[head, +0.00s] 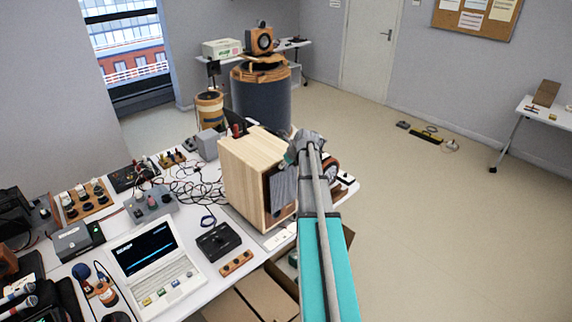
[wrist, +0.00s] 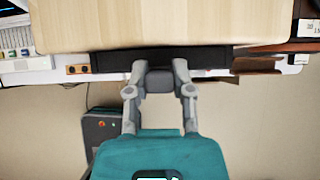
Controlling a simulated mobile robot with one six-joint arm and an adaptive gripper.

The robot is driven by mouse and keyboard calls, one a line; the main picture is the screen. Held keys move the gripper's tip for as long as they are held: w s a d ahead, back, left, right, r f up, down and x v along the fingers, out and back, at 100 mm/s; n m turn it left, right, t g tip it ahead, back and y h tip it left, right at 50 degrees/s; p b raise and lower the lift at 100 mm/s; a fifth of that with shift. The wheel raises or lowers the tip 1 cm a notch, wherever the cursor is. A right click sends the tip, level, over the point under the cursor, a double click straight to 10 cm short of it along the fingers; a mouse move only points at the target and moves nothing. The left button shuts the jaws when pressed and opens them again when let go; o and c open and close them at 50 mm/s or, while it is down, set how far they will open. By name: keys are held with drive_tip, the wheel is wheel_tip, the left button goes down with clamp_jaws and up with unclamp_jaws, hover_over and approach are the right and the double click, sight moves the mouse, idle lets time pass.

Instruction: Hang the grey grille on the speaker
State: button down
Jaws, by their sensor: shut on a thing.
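The speaker (head: 245,178) is a pale wooden box standing upright on the white table. Its top fills the upper part of the wrist view (wrist: 160,22). The grey grille (head: 284,188) stands roughly upright at the speaker's front face and partly covers it. In the wrist view the grille shows edge-on as a dark strip (wrist: 110,61) along the box's front edge. My gripper (head: 298,148) is shut on the grille near its top; its fingers also show in the wrist view (wrist: 159,72). I cannot tell whether the grille touches the speaker. My arm hides part of the front.
The table holds a laptop-like device (head: 155,262), a black box (head: 216,241), tangled cables (head: 195,185) and a grey box (head: 207,144) near the speaker. Cardboard boxes (head: 262,295) lie below. The floor at right is open.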

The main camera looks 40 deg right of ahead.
drive_tip(key=shift+f, duration=0.1)
drive_tip(key=shift+c, duration=2.1)
unclamp_jaws()
